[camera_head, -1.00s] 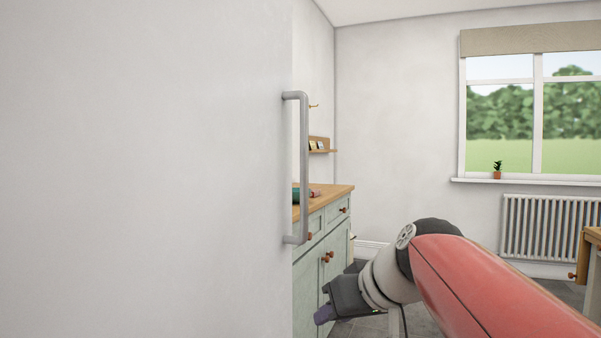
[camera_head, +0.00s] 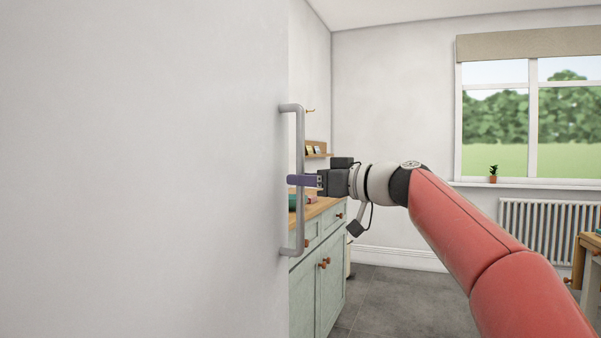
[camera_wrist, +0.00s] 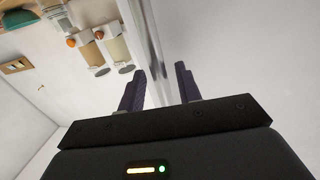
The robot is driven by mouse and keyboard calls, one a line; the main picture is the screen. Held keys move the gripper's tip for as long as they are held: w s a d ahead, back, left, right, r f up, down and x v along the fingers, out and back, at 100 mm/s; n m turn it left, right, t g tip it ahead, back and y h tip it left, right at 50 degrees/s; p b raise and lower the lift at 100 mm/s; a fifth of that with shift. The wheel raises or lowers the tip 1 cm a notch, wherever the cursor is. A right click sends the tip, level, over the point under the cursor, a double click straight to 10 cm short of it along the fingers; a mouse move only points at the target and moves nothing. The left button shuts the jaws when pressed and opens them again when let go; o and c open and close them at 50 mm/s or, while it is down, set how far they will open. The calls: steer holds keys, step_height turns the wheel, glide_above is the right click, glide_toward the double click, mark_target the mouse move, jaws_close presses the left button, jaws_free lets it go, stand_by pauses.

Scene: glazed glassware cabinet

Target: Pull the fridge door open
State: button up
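The fridge door (camera_head: 140,170) is a large plain pale panel filling the left of the head view, and it looks shut. Its grey vertical bar handle (camera_head: 300,225) stands out near the door's right edge. My gripper (camera_head: 300,181) is at the handle's middle height, with its purple fingers pointing left and overlapping the bar in the picture. In the wrist view my gripper (camera_wrist: 160,85) has its two fingers clearly apart. A pale strip runs up between them, but I cannot tell whether it is the handle or the door's edge. Contact is not clear.
A green cabinet (camera_head: 330,275) with a wooden top stands behind the door's right edge. A small wall shelf (camera_head: 317,150) hangs above it. A window (camera_head: 530,110) and a radiator (camera_head: 545,235) are at the back right. Grey floor (camera_head: 400,295) lies open between.

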steer(key=shift+x, duration=0.75)
jaws_close()
steer(key=shift+s+d, duration=0.1)
